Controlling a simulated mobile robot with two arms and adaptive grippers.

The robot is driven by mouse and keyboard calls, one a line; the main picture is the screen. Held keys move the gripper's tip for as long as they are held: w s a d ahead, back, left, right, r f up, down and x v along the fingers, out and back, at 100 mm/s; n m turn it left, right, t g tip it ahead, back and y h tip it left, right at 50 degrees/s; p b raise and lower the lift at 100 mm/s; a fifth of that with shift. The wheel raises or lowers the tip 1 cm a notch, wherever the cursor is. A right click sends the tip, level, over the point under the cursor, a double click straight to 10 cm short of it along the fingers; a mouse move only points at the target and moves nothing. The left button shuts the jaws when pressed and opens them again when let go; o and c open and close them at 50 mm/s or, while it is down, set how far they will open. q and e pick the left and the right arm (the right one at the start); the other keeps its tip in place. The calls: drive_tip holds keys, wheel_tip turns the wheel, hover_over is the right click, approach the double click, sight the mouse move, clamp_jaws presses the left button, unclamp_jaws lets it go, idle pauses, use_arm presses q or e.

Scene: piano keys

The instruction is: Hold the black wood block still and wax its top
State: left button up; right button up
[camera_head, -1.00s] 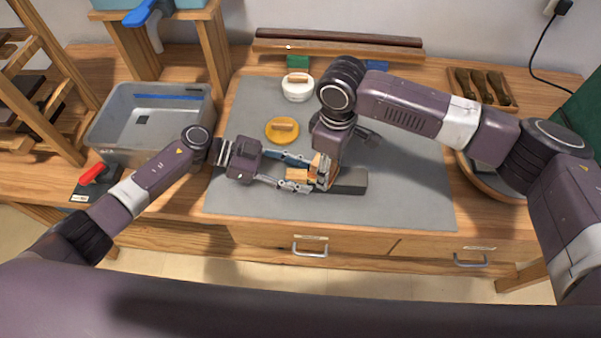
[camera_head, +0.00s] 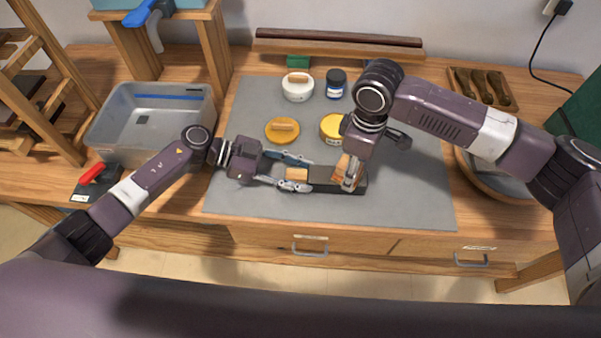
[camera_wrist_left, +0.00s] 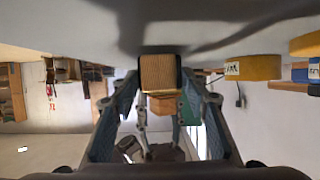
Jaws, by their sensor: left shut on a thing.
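The black wood block (camera_head: 322,181) lies flat on the grey mat, long side left to right. Its left end is bare tan wood, and that end face shows in the left wrist view (camera_wrist_left: 160,72). My left gripper (camera_head: 296,174) is shut on this left end, one finger on each long side. My right gripper (camera_head: 348,172) points down at the block's right part. It is shut on a tan wooden applicator (camera_head: 338,167), which sits at the block's top; its contact face is hidden. The applicator also shows behind the block in the left wrist view (camera_wrist_left: 163,104).
A yellow tin (camera_head: 331,127) stands behind the block, partly behind my right gripper. A grey tub (camera_head: 103,133) stands left. The mat's front right is clear.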

sight(364, 180)
use_arm(q)
drive_tip(key=shift+s+a+f, duration=0.1)
drive_tip(key=shift+s+f, duration=0.05)
drive_tip(key=shift+f, duration=0.1)
use_arm(e)
drive_tip(key=shift+d+f, duration=0.1)
drive_tip(key=shift+d, duration=1.55)
drive_tip(key=shift+a, duration=0.1)
drive_tip(key=shift+a+r, duration=0.2)
drive_tip(key=shift+a, duration=1.4)
drive_tip(key=shift+s+a+f, duration=0.1)
drive_tip(key=shift+a+f, duration=0.05)
drive_tip(key=shift+a, duration=1.4)
drive_tip(key=shift+a+f, duration=0.1)
drive_tip(key=shift+a, duration=1.45)
drive_tip(key=shift+d+r, duration=0.2)
drive_tip(key=shift+d, duration=3)
drive_tip(key=shift+d+f, duration=0.15)
drive_tip(key=shift+d, duration=1.4)
drive_tip(key=shift+a, duration=0.1)
